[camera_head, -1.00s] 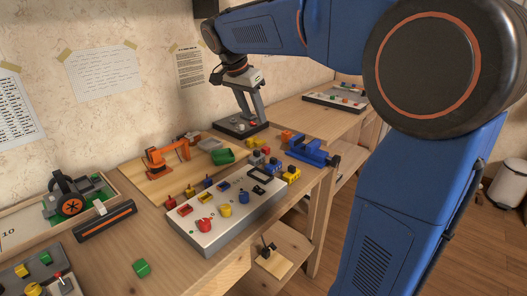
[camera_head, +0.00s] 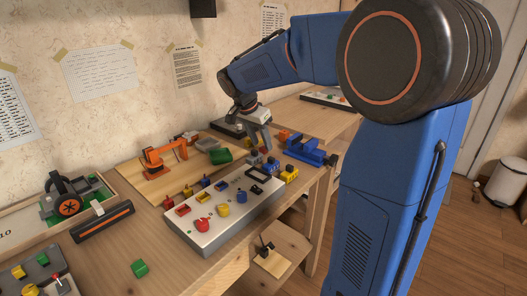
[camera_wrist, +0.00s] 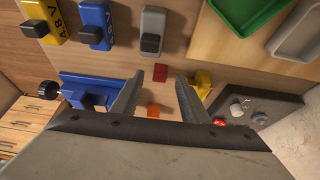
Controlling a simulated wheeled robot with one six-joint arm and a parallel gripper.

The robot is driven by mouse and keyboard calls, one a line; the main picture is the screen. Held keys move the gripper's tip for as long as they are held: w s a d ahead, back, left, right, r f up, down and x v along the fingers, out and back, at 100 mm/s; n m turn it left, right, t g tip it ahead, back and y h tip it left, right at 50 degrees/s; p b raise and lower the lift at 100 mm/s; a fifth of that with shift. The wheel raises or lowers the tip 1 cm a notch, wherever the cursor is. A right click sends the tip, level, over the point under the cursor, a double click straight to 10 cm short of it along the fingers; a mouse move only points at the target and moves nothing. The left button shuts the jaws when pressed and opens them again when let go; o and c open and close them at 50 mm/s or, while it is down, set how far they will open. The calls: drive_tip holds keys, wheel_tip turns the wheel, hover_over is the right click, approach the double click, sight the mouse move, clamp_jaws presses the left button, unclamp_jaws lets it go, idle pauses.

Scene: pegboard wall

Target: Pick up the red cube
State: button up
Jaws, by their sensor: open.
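The red cube (camera_wrist: 160,72) lies on the wooden bench in the wrist view, just beyond the gap between my fingertips. My gripper (camera_wrist: 159,84) is open, with nothing between its fingers touching the cube. In the head view, my gripper (camera_head: 262,148) points down over the bench behind the switch panel, left of the blue vise. I cannot clearly make out the red cube there, as the fingers and small blocks crowd that spot.
An orange cube (camera_wrist: 153,111) and a yellow object (camera_wrist: 202,80) lie near my fingers. The blue vise (camera_head: 305,150) stands to the right. A grey panel (camera_head: 222,232) with coloured knobs stands in front. A green tray (camera_wrist: 243,14) is near the wrist view's top.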

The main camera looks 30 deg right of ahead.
sight(262, 148)
drive_tip(key=shift+x, duration=1.05)
clamp_jaws()
wheel_tip(262, 148, up, 10)
